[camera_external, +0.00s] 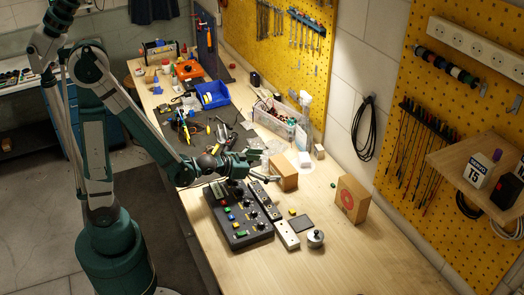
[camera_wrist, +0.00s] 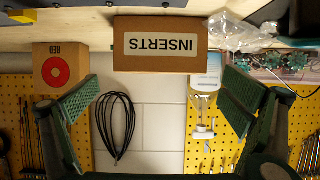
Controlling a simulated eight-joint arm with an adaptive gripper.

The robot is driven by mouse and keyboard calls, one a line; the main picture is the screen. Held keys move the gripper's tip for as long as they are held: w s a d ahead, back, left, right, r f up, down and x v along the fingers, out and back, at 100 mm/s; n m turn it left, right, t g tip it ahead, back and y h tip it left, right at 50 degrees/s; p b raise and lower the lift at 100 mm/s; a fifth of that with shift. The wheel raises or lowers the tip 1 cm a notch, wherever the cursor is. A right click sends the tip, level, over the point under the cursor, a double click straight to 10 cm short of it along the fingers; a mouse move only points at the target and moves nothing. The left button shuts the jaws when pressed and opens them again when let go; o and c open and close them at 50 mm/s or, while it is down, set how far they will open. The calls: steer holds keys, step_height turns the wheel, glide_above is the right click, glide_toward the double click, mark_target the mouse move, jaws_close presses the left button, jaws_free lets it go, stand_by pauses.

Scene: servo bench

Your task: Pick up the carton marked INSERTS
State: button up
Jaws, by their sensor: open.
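The INSERTS carton (camera_wrist: 160,60) is a brown box with a pale label. It is upside down in the wrist view, at the upper middle, ahead of and between my fingers. In the external view the brown carton (camera_external: 284,174) stands on the bench just right of my gripper (camera_external: 256,164), its label not visible there. My gripper also shows in the wrist view (camera_wrist: 161,80), with green finger pads spread wide at left and right. Nothing is between the pads, and the carton appears clear of them.
A clear bin (camera_external: 280,122) is behind the INSERTS carton. A button panel (camera_external: 238,216) lies below my gripper. The bench's front right is clear.

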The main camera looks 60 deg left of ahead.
mark_target(278, 166)
steer(key=shift+w, duration=0.1)
steer(key=shift+x, duration=1.25)
steer(key=shift+b, duration=0.3)
steer(key=shift+b+x, duration=0.65)
steer(key=shift+x, duration=1.9)
steer(key=shift+c, duration=0.2)
steer(key=c, duration=0.8)
